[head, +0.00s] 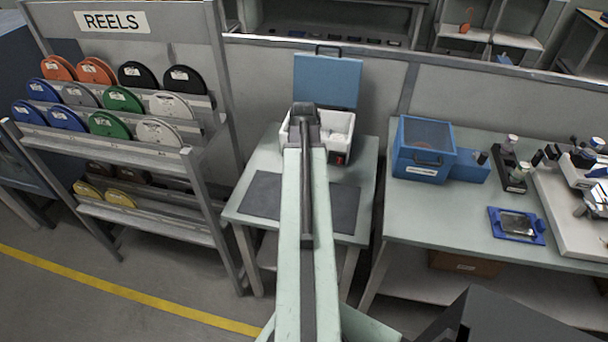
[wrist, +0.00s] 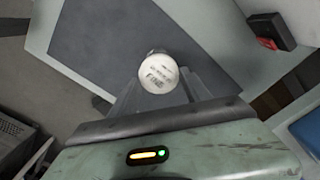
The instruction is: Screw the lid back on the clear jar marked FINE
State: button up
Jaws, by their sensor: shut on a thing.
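A small round white-topped thing marked FINE (wrist: 158,73) shows in the wrist view between the fingers of my gripper (wrist: 162,84). Its top faces the camera, and a narrow greyish side shows at its far edge. I cannot tell whether it is the lid alone or the lid on the jar. My gripper is shut on it, over the dark mat (wrist: 110,35). In the head view my arm hides the fingers and this thing. No separate clear jar can be made out there.
The mat (head: 262,195) lies on a small pale table (head: 242,214). Behind my arm stands a white box (head: 338,128) with a raised blue lid (head: 327,80) and a red switch. A reel rack (head: 205,190) stands left; a bench (head: 400,222) with a blue box (head: 422,150) stands right.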

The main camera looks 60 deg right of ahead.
jog(key=m, duration=0.4)
jog(key=shift+a, duration=0.1)
jog(key=o, duration=1.2)
jog(key=shift+c, duration=0.2)
jog(key=shift+c, duration=1.2)
jog(key=shift+r, duration=0.1)
jog(key=shift+r+p, duration=1.2)
jog(key=shift+p, duration=0.1)
jog(key=shift+f, duration=0.1)
